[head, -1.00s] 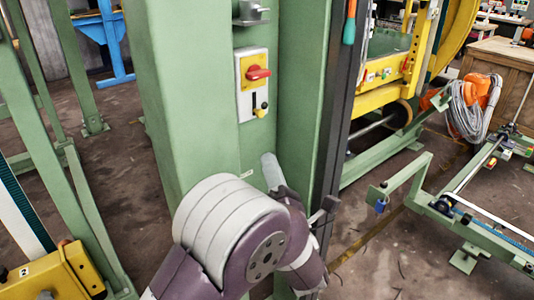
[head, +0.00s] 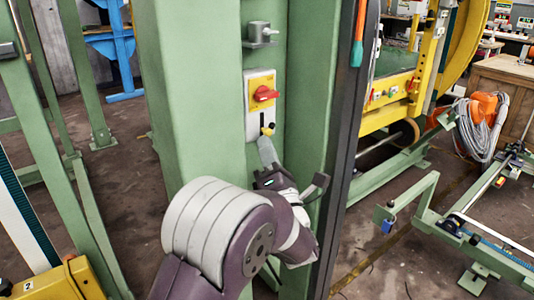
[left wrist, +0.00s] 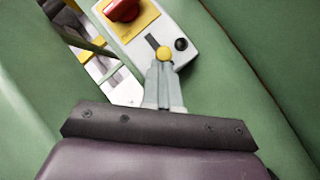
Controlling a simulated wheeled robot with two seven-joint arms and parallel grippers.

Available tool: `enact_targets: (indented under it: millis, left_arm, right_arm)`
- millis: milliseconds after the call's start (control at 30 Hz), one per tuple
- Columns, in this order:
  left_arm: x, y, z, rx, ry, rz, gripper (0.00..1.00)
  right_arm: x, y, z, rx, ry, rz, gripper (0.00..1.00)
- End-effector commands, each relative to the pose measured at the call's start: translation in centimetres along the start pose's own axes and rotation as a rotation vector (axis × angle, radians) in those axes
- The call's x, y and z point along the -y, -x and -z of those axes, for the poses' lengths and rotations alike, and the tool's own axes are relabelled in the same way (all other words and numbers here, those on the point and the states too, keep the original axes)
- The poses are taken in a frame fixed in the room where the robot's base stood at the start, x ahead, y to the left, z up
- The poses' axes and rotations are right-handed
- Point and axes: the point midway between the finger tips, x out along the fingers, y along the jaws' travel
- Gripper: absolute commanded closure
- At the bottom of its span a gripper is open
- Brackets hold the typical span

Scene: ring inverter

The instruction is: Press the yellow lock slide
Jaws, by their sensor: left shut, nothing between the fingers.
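The yellow lock slide (head: 268,130) is a small yellow knob at the lower part of a grey switch box on the green column. It also shows in the left wrist view (left wrist: 164,53), at the end of a dark slot. Above it is a red rotary handle (head: 266,94) on a yellow plate, also in the left wrist view (left wrist: 122,9). My left gripper (head: 266,146) is shut and empty, its fingertips just below the knob. In the left wrist view the fingertips (left wrist: 161,66) meet the knob's lower edge in the picture; I cannot tell if they touch it.
The green column (head: 190,100) has side flanges close around the switch box. A grey bracket (head: 262,34) juts out above the box. A dark vertical rail (head: 343,150) runs at the right. My right gripper is not in view.

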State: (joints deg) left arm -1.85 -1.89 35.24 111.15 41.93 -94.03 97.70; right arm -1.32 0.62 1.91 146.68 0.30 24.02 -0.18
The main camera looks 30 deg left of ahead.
Motion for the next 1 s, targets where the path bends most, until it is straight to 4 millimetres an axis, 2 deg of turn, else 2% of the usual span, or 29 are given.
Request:
enact_targets:
  millis: [200, 567, 667, 1000]
  left_arm:
    - [-2.2, -1.4, -1.5, 0.001, 0.003, -0.004, 1.0]
    - [-2.2, -1.2, -1.5, 0.002, 0.003, -0.003, 1.0]
    - [-2.2, 0.0, -1.5, 0.002, 0.003, -0.001, 1.0]
    - [-2.0, 7.8, -1.5, 0.005, 0.002, 0.003, 1.0]
  right_arm:
    - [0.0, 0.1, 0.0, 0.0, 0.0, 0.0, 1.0]
    - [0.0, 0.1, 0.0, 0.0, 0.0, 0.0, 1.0]
    - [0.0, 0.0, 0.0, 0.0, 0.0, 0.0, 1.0]
    - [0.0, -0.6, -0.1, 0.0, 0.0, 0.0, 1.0]
